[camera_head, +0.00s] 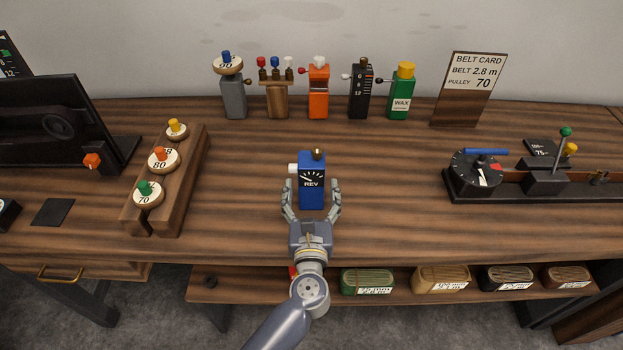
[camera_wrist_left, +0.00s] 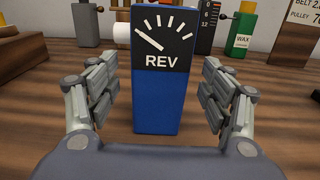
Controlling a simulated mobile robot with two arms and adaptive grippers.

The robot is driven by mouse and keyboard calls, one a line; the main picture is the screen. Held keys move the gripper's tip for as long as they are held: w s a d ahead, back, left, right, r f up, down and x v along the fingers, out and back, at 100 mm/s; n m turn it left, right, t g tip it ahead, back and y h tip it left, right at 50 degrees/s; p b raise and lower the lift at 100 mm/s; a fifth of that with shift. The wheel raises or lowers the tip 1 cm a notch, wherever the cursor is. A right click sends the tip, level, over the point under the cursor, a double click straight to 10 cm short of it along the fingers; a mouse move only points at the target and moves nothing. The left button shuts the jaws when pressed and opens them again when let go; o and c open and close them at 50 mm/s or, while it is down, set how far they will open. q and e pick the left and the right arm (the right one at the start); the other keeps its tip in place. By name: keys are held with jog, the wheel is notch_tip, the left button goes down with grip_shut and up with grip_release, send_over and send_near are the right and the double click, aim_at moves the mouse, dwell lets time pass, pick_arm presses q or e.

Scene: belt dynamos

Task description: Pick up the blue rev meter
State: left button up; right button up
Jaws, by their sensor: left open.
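The blue rev meter (camera_head: 312,188) stands upright near the front middle of the wooden bench. It has a black dial marked REV, a white knob on its left side and a brass cap on top. My left gripper (camera_head: 312,203) is open, with one finger on each side of the meter's lower part. In the left wrist view the rev meter (camera_wrist_left: 160,90) stands between the open fingers, with a visible gap on both sides. My right gripper is not in view.
A back row holds a grey device (camera_head: 235,100), an orange one (camera_head: 319,98), a black one (camera_head: 360,92) and a green WAX bottle (camera_head: 402,95). A pulley rack (camera_head: 190,190) stands left, a dial rig (camera_head: 475,175) right. Bench around the meter is clear.

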pick_arm(q)
jog(key=w+p, duration=0.1)
jog(key=w, duration=0.3)
jog(key=shift+f, duration=0.15)
jog(key=c, duration=1.6)
jog(key=shift+o, duration=0.2)
